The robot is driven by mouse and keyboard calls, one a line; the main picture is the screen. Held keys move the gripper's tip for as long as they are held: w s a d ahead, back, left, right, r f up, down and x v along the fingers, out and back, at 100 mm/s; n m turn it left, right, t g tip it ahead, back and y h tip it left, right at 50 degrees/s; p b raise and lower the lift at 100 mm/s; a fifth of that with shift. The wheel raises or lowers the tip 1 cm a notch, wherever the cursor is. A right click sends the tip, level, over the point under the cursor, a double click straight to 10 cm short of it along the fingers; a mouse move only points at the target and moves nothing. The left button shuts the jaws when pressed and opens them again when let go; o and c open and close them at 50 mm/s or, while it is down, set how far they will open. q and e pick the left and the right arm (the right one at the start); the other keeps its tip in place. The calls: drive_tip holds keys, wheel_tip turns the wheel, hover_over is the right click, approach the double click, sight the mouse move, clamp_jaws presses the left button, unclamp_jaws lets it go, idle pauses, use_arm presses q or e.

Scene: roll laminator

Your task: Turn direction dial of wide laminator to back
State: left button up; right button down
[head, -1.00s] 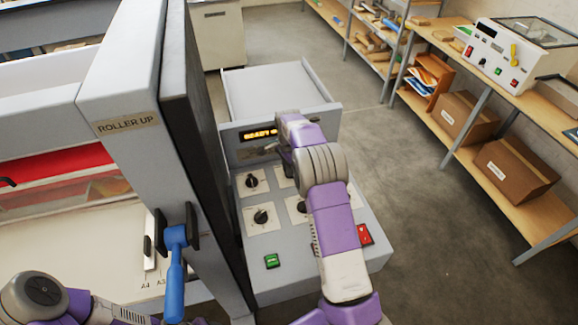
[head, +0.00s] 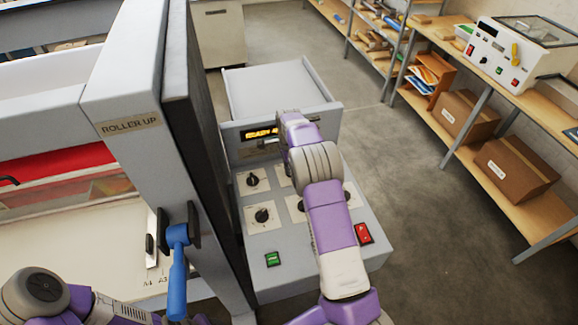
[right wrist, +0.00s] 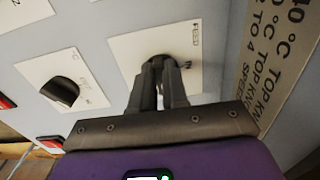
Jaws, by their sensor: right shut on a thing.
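The wide laminator's grey control panel (head: 305,255) fills the middle of the head view, with black dials on white plates. My right gripper (right wrist: 160,75) is shut on a dark dial (right wrist: 162,58) in the right wrist view. The fingers cover most of this dial, so its pointer cannot be read. In the head view my right arm hides the gripper's fingertips and part of the panel. My left arm shows at the lower left, but its gripper does not show.
Two uncovered dials (head: 253,181) (head: 262,216) sit left of my arm. A green button (head: 272,259) and a red switch (head: 363,233) are lower. A lit display (head: 262,133) is behind. The tall ROLLER UP column (head: 135,150) with a blue-handled lever (head: 177,265) bounds the left side.

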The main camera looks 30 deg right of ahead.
drive_tip(key=c, duration=1.1)
unclamp_jaws()
drive_tip(key=shift+c, duration=0.2)
drive_tip(key=shift+r, duration=0.1)
wheel_tip(320, 180, up, 8)
drive_tip(key=shift+f, duration=0.25)
drive_tip(key=shift+f, duration=0.1)
